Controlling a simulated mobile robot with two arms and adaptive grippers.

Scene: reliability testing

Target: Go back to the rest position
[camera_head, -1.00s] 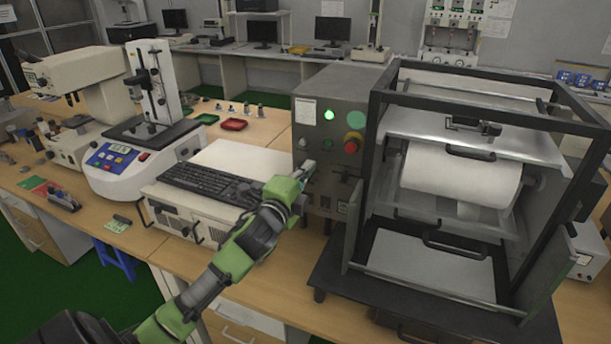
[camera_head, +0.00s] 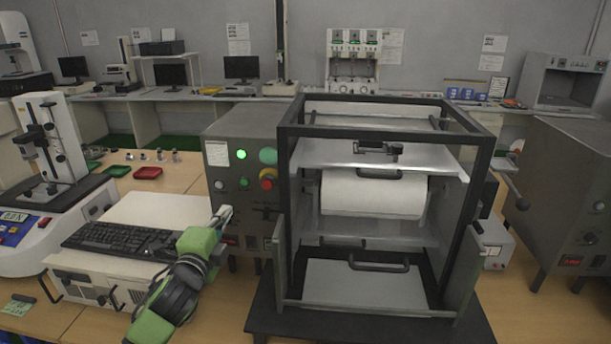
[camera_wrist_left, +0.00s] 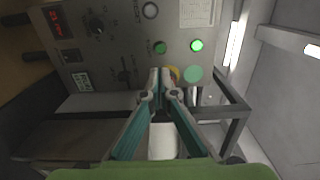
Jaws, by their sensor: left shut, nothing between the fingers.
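My left gripper (camera_head: 225,214) is shut and empty, in front of the lower left part of the grey control panel (camera_head: 222,187). In the left wrist view the closed fingertips (camera_wrist_left: 160,73) point at the same panel, over the yellow ring of the red knob. A lit green lamp (camera_head: 241,154), a larger pale green disc (camera_head: 268,156) and the red knob (camera_head: 267,180) are on the panel. I cannot tell whether the fingertips touch the panel. My right gripper is not in view.
The black-framed test machine (camera_head: 380,142) with a white roll (camera_head: 372,195) stands right of the panel. A black keyboard (camera_head: 118,240) on a white unit lies left of my gripper. A second grey machine (camera_head: 565,190) stands at the right. Red and green trays are behind the keyboard.

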